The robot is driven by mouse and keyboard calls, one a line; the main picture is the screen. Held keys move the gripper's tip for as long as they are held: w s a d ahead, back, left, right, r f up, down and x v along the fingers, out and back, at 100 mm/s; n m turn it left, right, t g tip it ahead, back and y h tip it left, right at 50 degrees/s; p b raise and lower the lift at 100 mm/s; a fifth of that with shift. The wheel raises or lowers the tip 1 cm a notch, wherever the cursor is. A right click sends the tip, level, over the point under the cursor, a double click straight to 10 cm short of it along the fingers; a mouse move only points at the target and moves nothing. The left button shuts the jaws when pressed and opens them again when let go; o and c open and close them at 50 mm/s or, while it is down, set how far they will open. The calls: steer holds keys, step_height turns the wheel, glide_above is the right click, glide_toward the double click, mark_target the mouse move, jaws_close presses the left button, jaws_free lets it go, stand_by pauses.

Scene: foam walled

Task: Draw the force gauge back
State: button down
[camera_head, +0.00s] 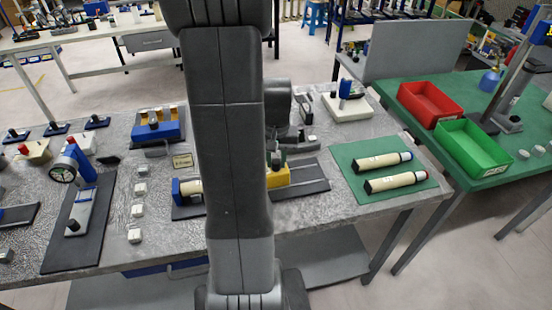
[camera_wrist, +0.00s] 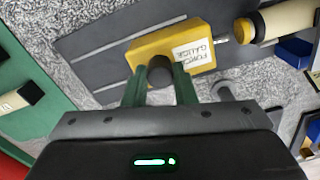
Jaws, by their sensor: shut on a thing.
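The force gauge is a yellow block (camera_wrist: 147,47) with a white label and a black knob (camera_wrist: 160,68). In the wrist view my gripper (camera_wrist: 161,78) has its green fingers on both sides of the knob, shut on it. The gauge (camera_head: 279,178) also shows in the head view, partly behind my arm, on a dark track board (camera_head: 314,178). The cylinder (camera_head: 194,187) is partly hidden by my arm in the head view.
Bare track runs right of the gauge in the head view. Beyond it lies a green mat (camera_head: 345,155) with two cream cylinders (camera_head: 395,181). Left stand small white blocks (camera_head: 138,211) and a dial fixture (camera_head: 64,172). A red bin (camera_head: 430,103) and green bin (camera_head: 472,148) stand right.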

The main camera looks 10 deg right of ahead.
steer(key=shift+w+d, duration=0.1)
steer(key=shift+d, duration=1.8)
steer(key=shift+r, duration=0.1)
steer(key=c, duration=1.2)
jaws_free()
steer(key=shift+d, duration=0.2)
step_height(320, 180, up, 14)
steer(key=shift+f, duration=0.15)
